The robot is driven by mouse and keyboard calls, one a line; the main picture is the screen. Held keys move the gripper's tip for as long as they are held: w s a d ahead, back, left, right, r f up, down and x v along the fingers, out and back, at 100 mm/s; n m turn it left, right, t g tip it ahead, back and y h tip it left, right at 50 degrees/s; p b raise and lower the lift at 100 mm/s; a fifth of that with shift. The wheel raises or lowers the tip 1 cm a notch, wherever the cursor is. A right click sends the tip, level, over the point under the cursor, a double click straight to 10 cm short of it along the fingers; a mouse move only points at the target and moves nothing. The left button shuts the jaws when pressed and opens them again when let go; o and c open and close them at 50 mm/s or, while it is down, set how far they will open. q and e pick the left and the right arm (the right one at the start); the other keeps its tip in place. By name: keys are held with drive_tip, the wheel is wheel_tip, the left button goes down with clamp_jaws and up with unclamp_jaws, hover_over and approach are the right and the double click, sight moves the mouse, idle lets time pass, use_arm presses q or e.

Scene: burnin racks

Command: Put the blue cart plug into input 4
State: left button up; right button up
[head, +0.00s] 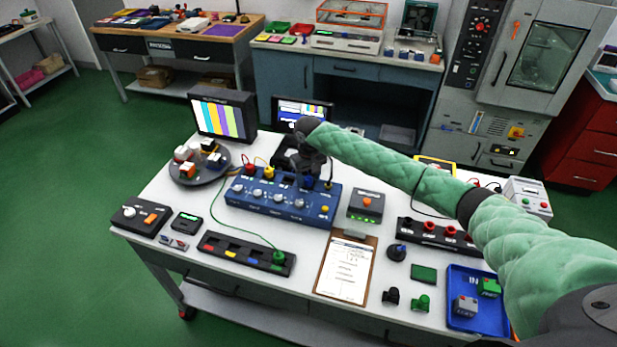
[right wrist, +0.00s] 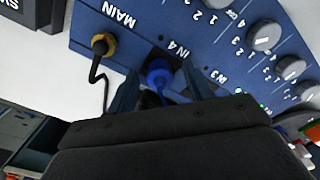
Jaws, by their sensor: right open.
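The blue plug (right wrist: 158,73) sits at the socket beside the IN 4 label on the blue input box (head: 282,203). It looks seated, but its depth in the socket cannot be told. A blue cable runs from it toward my right gripper. My right gripper (right wrist: 160,88) is open, with one finger on each side of the plug and its cable, and it does not grip them. In the head view the right gripper (head: 314,176) is at the back edge of the box and hides the plug there. My left gripper is not in view.
A yellow plug (right wrist: 103,44) with a black cable is in the MAIN socket nearby. A green plug (head: 279,257) sits in the dark strip (head: 245,253) in front. A monitor (head: 223,117), clipboard (head: 345,268) and blue tray (head: 477,323) surround the box on the white cart.

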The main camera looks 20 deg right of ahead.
wheel_tip(320, 180, up, 2)
drive_tip(key=shift+b, duration=0.55)
wheel_tip(320, 180, up, 5)
drive_tip(key=shift+f+b, duration=0.1)
drive_tip(key=shift+b, duration=0.8)
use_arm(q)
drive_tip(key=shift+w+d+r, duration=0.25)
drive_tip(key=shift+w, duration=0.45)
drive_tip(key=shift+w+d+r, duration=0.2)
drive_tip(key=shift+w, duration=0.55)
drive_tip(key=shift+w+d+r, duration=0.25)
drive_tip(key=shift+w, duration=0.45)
use_arm(e)
drive_tip(key=shift+r, duration=0.55)
